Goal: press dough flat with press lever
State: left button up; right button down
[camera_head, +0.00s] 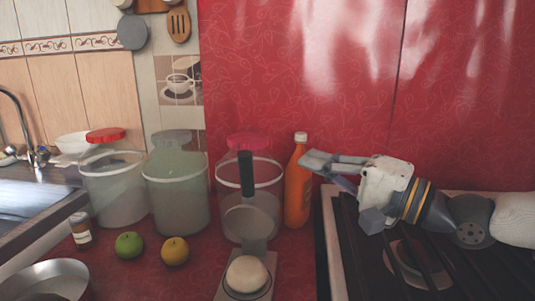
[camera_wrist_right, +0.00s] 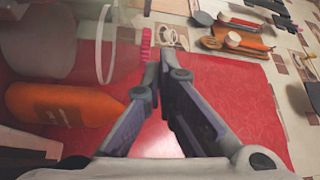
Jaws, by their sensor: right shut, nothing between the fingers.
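The dough (camera_head: 247,273) is a pale round lump on the press base (camera_head: 264,292), at the bottom centre of the head view. The press lever stands raised, with its black handle (camera_head: 246,172) upright and a round grey plate (camera_head: 246,222) below it, apart from the dough. My right gripper (camera_head: 312,162) is shut and empty, pointing left in front of the red wall. It is to the right of the handle, next to the top of the orange bottle. Its fingers also show in the right wrist view (camera_wrist_right: 152,74), where I cannot see the press. My left gripper is not in view.
An orange bottle (camera_head: 296,185) stands between the lever and my right gripper. Large clear containers (camera_head: 176,190) stand behind the press. A green apple (camera_head: 129,245), a yellow apple (camera_head: 175,251) and a metal bowl (camera_head: 45,282) are left. A stove (camera_head: 335,250) is right.

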aim_at(249, 203)
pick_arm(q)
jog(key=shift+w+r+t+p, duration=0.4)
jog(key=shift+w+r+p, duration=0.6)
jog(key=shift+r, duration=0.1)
pick_arm(e)
jog(key=w+a, duration=0.2)
jog(key=a, duration=0.6)
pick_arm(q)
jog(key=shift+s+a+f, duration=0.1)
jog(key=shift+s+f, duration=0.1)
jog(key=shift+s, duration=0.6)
pick_arm(e)
jog(key=s+a+f+n+y, duration=0.1)
jog(key=s+f+n, duration=0.1)
jog(key=s, duration=0.4)
jog(key=shift+s+a+f+n+y, duration=0.15)
jog(key=shift+s+f+n+y, duration=0.2)
jog(key=shift+n, duration=0.25)
jog(key=shift+r, duration=0.1)
